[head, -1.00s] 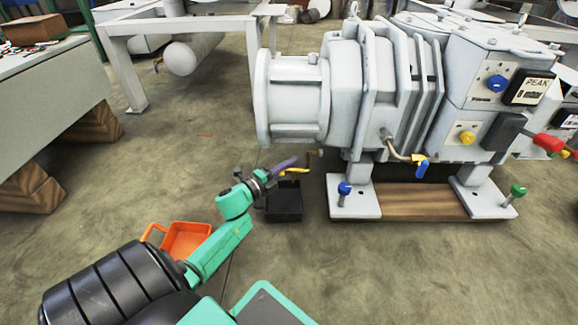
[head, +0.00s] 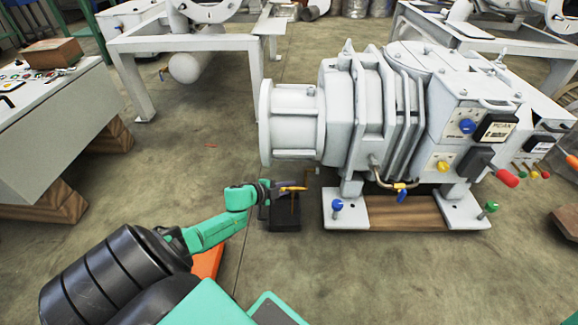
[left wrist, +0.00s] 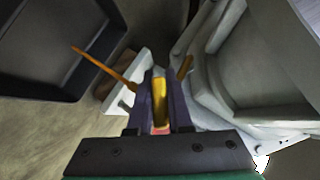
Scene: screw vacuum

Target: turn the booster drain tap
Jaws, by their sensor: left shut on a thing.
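The booster drain tap has a yellow handle (head: 292,188), low at the left end of the light grey pump (head: 290,115). My left gripper (head: 281,189) is at this handle. In the left wrist view, my left gripper (left wrist: 160,105) is shut on the yellow handle (left wrist: 159,92), which lies between its two dark fingers. A thin amber streak (head: 292,206), like a stream of liquid, runs down below the tap to a black tray (head: 284,225) on the floor. The streak (left wrist: 105,67) also shows in the wrist view, beside the tray (left wrist: 40,90). My right gripper is out of view.
The pump's feet stand beside a wooden plank (head: 395,213). A brass valve with a blue handle (head: 402,196) hangs under the pump. An orange tray (head: 207,262) lies behind my left arm. A grey bench (head: 60,125) stands at the left; open floor lies between.

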